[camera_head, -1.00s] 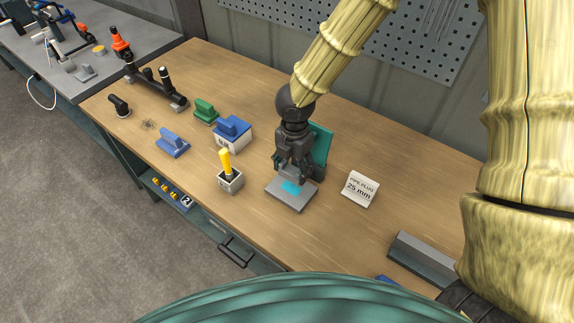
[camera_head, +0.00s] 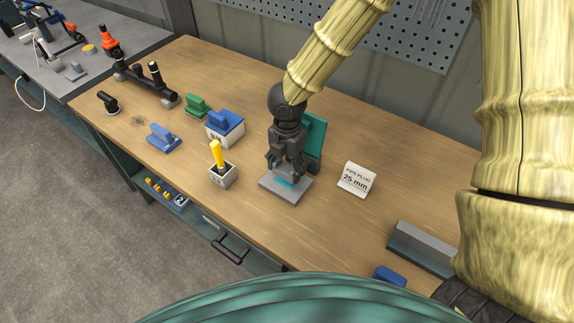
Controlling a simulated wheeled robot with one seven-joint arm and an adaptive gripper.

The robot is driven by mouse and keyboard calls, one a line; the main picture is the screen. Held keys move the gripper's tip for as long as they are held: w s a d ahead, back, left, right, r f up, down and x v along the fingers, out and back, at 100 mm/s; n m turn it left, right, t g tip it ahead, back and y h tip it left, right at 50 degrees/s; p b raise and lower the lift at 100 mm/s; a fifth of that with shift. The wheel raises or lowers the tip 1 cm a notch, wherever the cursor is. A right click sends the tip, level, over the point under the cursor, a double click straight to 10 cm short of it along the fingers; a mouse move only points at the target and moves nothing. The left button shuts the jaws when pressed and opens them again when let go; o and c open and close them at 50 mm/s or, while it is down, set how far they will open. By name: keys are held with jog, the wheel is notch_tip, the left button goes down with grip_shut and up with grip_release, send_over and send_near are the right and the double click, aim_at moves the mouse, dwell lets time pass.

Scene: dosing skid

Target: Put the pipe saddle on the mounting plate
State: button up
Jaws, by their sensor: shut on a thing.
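The mounting plate (camera_head: 270,187) is a flat grey plate on the wooden bench, with a cyan patch (camera_head: 284,182) on its top. A teal upright panel (camera_head: 315,140) stands behind it. My gripper (camera_head: 287,172) points down just over the plate, at the cyan patch. It is shut on a small part, taken to be the pipe saddle, which the fingers almost wholly hide. I cannot tell whether that part touches the plate.
A white box with a yellow-handled tool (camera_head: 217,155) stands left of the plate. A "PIPE PLUG 25 mm" sign (camera_head: 356,179) stands to the right. Blue (camera_head: 163,138) and green (camera_head: 196,105) parts lie further left. A grey rail (camera_head: 422,248) lies front right.

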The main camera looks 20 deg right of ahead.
aim_at(287, 167)
jog(key=shift+f, duration=0.25)
jog(key=shift+f, duration=0.3)
jog(key=o, duration=1.1)
jog(key=shift+f, duration=0.1)
notch_tip(287, 167, up, 13)
jog(key=shift+b, duration=0.3)
